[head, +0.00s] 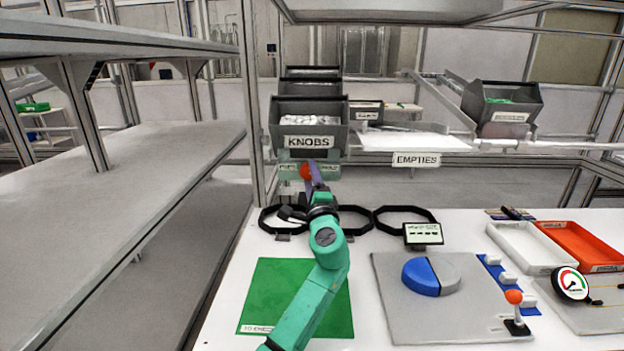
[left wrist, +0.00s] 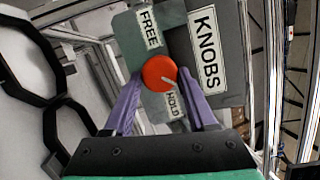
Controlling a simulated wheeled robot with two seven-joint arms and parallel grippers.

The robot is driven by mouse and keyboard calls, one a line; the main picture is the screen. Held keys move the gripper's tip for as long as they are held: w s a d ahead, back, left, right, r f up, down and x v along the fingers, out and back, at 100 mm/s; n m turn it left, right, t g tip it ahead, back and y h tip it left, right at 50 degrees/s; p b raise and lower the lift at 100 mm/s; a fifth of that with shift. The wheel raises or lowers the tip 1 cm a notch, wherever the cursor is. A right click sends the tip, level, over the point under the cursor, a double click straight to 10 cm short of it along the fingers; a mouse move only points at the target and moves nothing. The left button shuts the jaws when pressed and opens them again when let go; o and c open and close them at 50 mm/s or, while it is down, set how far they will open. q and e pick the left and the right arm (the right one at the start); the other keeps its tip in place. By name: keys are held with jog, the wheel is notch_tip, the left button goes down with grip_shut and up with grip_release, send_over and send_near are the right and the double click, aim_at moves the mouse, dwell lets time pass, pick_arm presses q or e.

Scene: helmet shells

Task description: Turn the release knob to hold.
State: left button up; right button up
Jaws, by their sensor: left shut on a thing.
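The release knob (head: 305,171) is round and red, on a grey-green plate (head: 289,173) below the KNOBS bin. In the left wrist view the knob (left wrist: 159,73) sits between the FREE label (left wrist: 150,28) and the HOLD label (left wrist: 174,103). A pale pointer line on its face runs to the lower right, towards the HOLD side. My left gripper (head: 313,178) is shut on the knob, with a purple finger on either side of it in the left wrist view (left wrist: 160,88). In the head view the gripper partly covers the plate. My right gripper is not in view.
The grey KNOBS bin (head: 309,115) stands just above the plate. Black ring holders (head: 403,210) line the table's back edge. A green mat (head: 268,290), a grey board (head: 385,318) with a blue-and-grey disc (head: 421,278), and white (head: 522,262) and red trays (head: 590,247) lie in front.

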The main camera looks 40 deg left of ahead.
pick_arm(q)
jog(key=shift+s+a+r, duration=0.1)
jog(key=shift+r, duration=0.2)
jog(key=o, duration=1.4)
jog(key=shift+c, duration=0.2)
jog(key=shift+a+f, duration=0.15)
jog(key=b+v, duration=0.3)
jog(key=v, duration=1.1)
jog(key=shift+s+d, duration=0.2)
jog(key=shift+d, duration=0.05)
